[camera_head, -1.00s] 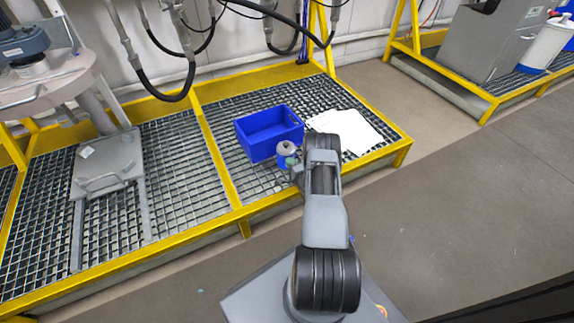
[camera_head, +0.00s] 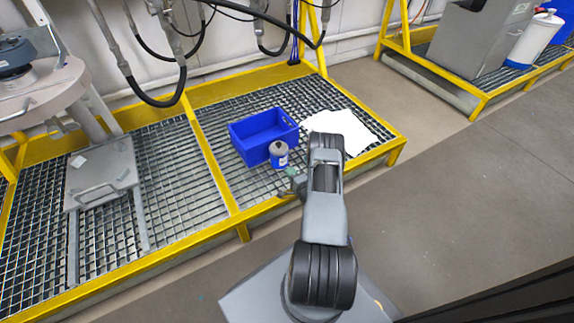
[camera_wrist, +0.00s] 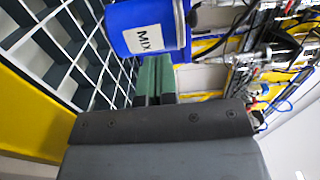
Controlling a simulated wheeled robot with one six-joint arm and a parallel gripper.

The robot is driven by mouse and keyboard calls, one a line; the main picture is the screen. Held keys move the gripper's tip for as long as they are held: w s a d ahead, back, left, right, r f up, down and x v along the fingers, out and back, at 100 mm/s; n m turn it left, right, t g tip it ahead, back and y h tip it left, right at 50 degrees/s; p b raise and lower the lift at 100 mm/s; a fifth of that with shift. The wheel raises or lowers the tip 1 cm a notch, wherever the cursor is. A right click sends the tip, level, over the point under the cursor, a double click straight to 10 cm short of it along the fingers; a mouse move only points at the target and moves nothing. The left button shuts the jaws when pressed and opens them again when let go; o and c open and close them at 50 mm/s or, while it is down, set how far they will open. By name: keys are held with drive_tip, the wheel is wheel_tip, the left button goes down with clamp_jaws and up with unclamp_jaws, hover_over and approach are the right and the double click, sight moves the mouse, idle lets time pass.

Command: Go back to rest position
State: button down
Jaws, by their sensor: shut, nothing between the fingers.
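My gripper (camera_wrist: 154,78) shows in the wrist view with its green fingers together and nothing between them. In the head view the gripper (camera_head: 291,176) is small at the end of my arm, in front of the platform's grating. A blue can (camera_head: 280,160) with a grey top stands upright on the grating, beside the blue crate. The can also shows in the wrist view (camera_wrist: 150,40), with a white "MIX" label, just beyond the fingertips and apart from them as far as I can tell. Part of the gripper is hidden by my arm in the head view.
A blue crate (camera_head: 243,148) and white sheets (camera_head: 352,130) lie on the yellow-framed grating (camera_head: 170,190). A drum agitator (camera_head: 40,90) stands at the left. Hoses (camera_head: 155,102) hang at the back. The grey floor (camera_head: 470,190) at the right is clear.

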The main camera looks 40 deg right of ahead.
drive_tip(key=s+p, duration=0.1)
drive_tip(key=s, duration=0.6)
drive_tip(key=shift+s+a+p, duration=0.2)
drive_tip(key=shift+a+p, duration=0.2)
drive_tip(key=shift+r, duration=0.1)
